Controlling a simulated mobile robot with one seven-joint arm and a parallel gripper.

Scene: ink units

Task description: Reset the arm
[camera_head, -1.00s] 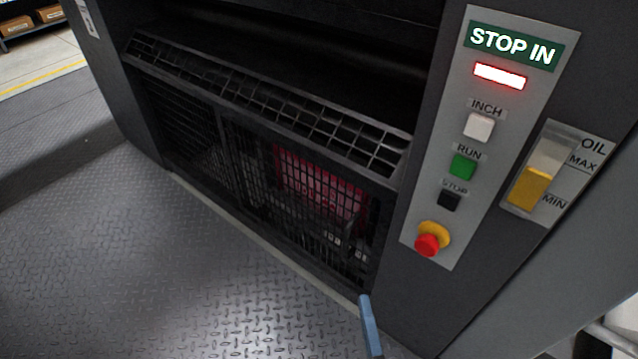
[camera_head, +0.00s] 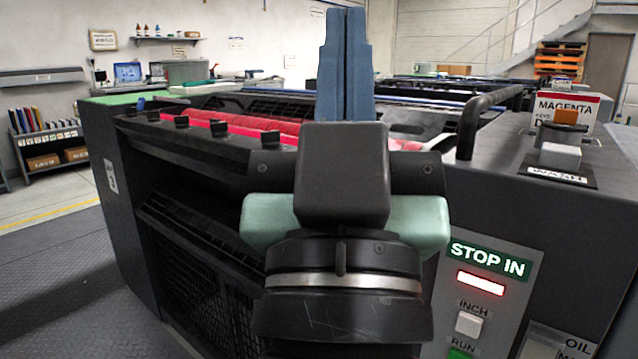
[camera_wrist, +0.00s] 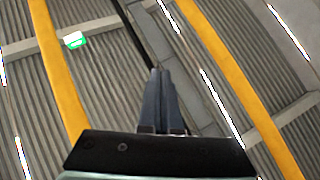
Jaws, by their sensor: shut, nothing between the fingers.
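My gripper (camera_head: 346,12) stands upright in the middle of the head view, with its blue fingers together and pointing up. It is in front of the ink unit, and part of the unit's top is hidden behind it. In the wrist view my gripper (camera_wrist: 160,72) is shut with nothing between the fingers, and only the ceiling with yellow beams shows beyond it.
The dark press unit (camera_head: 120,190) with red rollers (camera_head: 235,128) fills the middle. At right are a control panel (camera_head: 485,262) reading STOP IN with a lit red lamp, a black handle (camera_head: 468,125) and a MAGENTA box (camera_head: 590,108). Open floor (camera_head: 60,270) lies at left.

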